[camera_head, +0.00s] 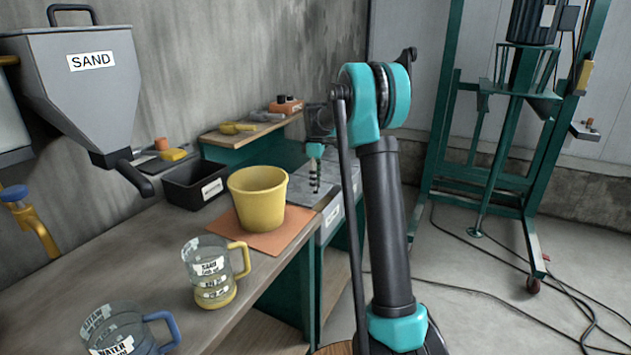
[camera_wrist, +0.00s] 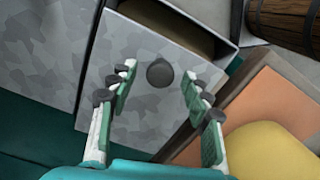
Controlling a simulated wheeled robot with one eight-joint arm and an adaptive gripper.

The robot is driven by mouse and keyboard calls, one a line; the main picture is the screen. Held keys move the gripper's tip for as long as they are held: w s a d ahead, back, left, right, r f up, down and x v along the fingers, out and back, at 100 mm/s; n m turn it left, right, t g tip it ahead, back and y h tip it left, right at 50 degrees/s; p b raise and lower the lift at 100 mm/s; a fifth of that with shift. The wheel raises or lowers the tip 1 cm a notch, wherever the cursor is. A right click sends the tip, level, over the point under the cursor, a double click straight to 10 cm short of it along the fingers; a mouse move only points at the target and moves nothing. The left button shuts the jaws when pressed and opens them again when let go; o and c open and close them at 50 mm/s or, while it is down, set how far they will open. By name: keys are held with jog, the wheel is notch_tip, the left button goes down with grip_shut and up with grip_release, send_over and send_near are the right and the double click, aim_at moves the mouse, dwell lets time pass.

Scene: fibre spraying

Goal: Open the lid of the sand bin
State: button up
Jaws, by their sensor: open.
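My gripper (camera_head: 315,180) points down over a grey metal box (camera_head: 330,225) beyond the yellow bucket. In the wrist view, its two fingers (camera_wrist: 160,98) are spread, with a dark round knob (camera_wrist: 160,72) seen between them on a mottled grey lid (camera_wrist: 150,105). I cannot tell whether the fingers touch the knob. Past the lid's far edge, a gap shows a brown inside (camera_wrist: 170,22). The box's white label is too small to read. A grey hopper labelled SAND (camera_head: 80,100), with a black handle on top, is at the upper left.
On the bench (camera_head: 150,290) stand a yellow bucket (camera_head: 257,197) on an orange mat (camera_head: 280,238), a black tray (camera_head: 195,185) and two measuring jugs (camera_head: 215,270). A wooden barrel (camera_wrist: 285,22) is near the box. A green frame (camera_head: 500,150) stands right; cables cross the floor.

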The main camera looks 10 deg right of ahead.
jog(key=shift+f, duration=0.1)
grip_shut()
dwell(0.3)
jog(key=shift+w+a, duration=0.1)
jog(key=w+a, duration=0.3)
jog(key=a, duration=0.1)
jog(key=w+a, duration=0.3)
jog(key=a, duration=0.2)
jog(key=w+a, duration=0.3)
jog(key=a, duration=0.1)
jog(key=shift+w+a, duration=0.2)
jog(key=shift+w, duration=0.15)
grip_release()
